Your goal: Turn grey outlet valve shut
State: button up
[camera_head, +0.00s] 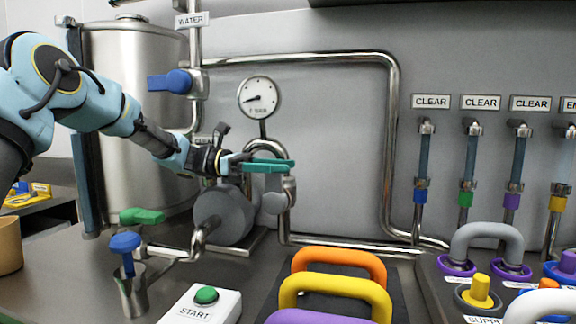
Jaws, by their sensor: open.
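The grey outlet valve (275,203) is on the steel pipe to the right of the grey pump. Its rounded grey knob shows just below my gripper's fingers, and its upper part is partly hidden by them. My gripper (288,164) reaches in from the left, with its long teal fingers pointing right, across the pipe just above the knob. It is open. I cannot tell whether the fingers touch the grey handle or straddle it.
The grey pump (224,215) and gauge (258,97) are close to my gripper. A blue water valve (170,82) is above my arm, and a green valve (142,216) is below it. Orange (340,262) and yellow (335,292) handles stand in front. A START button (206,295) is front left.

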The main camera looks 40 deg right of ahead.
jog(key=shift+x, duration=1)
jog(key=shift+c, duration=0.2)
grip_shut()
dwell(0.6)
